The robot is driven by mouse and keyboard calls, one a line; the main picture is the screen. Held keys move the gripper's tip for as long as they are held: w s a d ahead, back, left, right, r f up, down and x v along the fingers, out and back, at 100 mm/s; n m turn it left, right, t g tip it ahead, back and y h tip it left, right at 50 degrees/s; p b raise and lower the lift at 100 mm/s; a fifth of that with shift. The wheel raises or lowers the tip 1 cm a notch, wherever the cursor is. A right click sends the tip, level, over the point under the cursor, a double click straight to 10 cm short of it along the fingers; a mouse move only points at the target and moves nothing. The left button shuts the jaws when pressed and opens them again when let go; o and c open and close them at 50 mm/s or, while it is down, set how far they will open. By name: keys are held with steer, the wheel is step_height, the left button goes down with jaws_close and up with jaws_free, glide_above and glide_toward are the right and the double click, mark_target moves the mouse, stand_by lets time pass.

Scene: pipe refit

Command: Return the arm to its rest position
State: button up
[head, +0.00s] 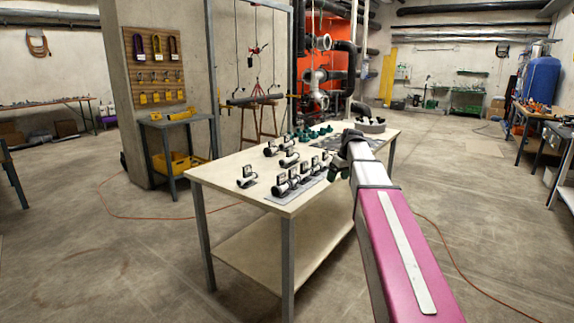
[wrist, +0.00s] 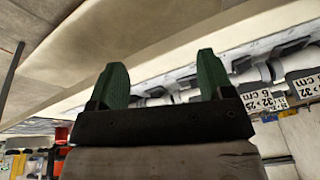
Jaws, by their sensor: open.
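My arm reaches out over the right side of the worktable (head: 222,178) in the head view. My gripper (head: 338,172) is at its far end, near the table's right edge. In the wrist view, my gripper's two green fingers (wrist: 163,82) stand apart with nothing between them. Behind the fingers, the wrist view shows a row of white and dark fittings with size labels (wrist: 270,100). The same kind of fittings (head: 290,184) stand on a grey plate on the table in the head view. My gripper is apart from them.
Green parts (head: 312,132) and a grey round piece (head: 370,125) lie farther back on the table. A small side table with yellow bins (head: 180,162) stands at left by a pillar with a pegboard (head: 155,65). An orange hose (head: 450,255) runs across open floor at right.

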steer(key=s+a+f+m+g+h, duration=0.1)
steer(key=s+f+m, duration=0.6)
steer(key=s+f, duration=2.1)
steer(key=shift+a+f+g+h, duration=0.4)
steer(key=shift+a+f+h, duration=0.1)
steer(key=shift+f+h, duration=0.3)
